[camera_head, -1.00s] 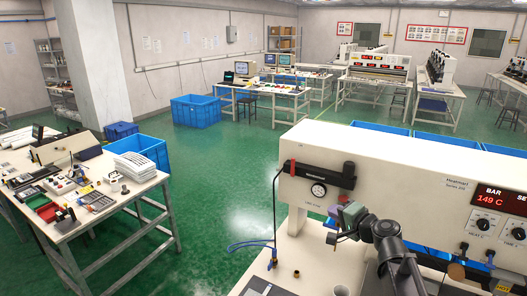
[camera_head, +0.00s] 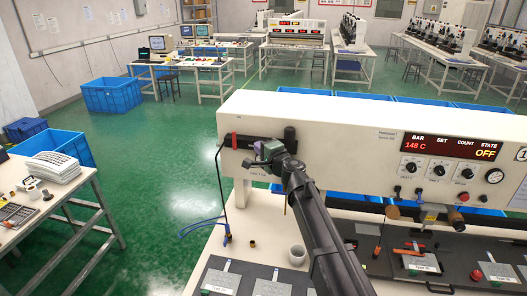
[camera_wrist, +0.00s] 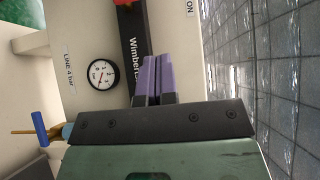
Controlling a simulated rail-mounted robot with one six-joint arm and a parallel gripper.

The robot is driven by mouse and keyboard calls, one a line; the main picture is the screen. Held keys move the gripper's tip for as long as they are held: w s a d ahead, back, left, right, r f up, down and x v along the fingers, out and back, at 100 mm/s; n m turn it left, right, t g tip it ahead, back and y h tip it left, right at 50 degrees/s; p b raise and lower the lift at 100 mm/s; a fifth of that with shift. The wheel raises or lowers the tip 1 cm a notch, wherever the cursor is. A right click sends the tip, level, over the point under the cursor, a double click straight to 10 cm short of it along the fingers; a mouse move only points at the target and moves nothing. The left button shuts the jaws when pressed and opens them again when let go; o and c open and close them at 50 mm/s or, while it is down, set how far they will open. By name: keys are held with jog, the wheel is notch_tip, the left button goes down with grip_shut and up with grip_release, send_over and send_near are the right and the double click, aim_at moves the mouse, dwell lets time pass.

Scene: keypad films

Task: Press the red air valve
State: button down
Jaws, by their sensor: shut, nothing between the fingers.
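The red air valve (camera_head: 234,140) looks like a small red piece at the left end of a black cylinder (camera_head: 262,142) on the machine's cream front. In the wrist view a bit of red (camera_wrist: 124,2) shows at the top edge, on the black cylinder (camera_wrist: 132,35). My gripper (camera_head: 259,152) is in front of the cylinder, to the right of the red piece. In the wrist view its purple fingers (camera_wrist: 150,62) are together and empty, pointing at the cylinder's lettered part. I cannot tell whether they touch it. The gripper hides part of the cylinder in the head view.
A round gauge (camera_wrist: 103,74) is beside the cylinder. A blue-handled fitting (camera_wrist: 40,128) is near the wrist view's left edge. Knobs (camera_head: 438,169) and a display (camera_head: 455,147) are at the machine's right. Metal plates (camera_head: 221,281) lie on the bench. Green floor (camera_head: 165,165) lies left.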

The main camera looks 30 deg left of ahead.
jog(key=a, duration=0.7)
jog(key=shift+w+a, duration=0.25)
jog(key=shift+s+a, duration=0.1)
jog(key=shift+a, duration=0.2)
